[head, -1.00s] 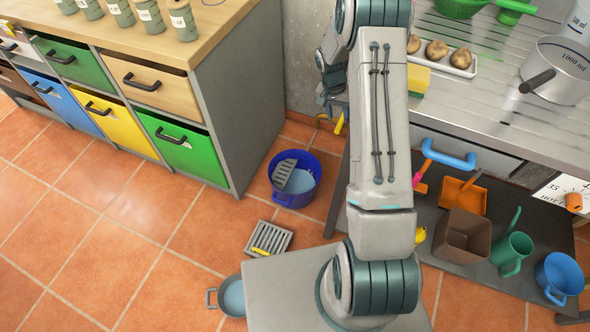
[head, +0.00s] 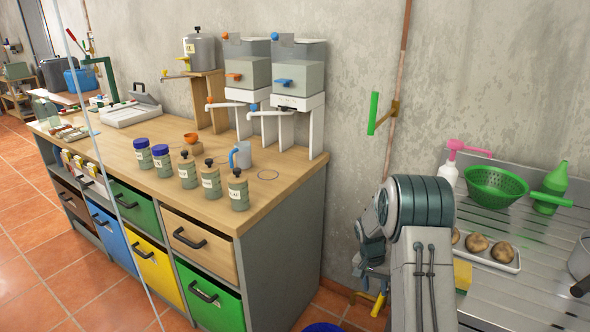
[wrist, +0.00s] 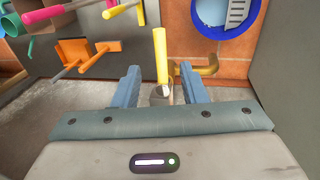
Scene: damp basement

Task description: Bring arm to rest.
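My arm (head: 425,270) rises at the lower right of the head view, bent at a grey-green joint. My gripper (wrist: 160,72) shows in the wrist view with its two blue fingers apart. A yellow lever (wrist: 161,55) stands out between and beyond the fingers, with a grey fitting at its near end. I see no finger closed on it. In the head view the gripper (head: 372,270) is partly hidden behind my arm, close to the wall, with the yellow lever (head: 378,303) just below it.
A wooden-topped drawer bench (head: 285,170) stands left of the arm; a steel counter (head: 535,235) with a green colander (head: 496,186) and a potato tray (head: 487,250) lies right. In the wrist view, a brass pipe (wrist: 208,70) and blue tub (wrist: 228,15) are close by.

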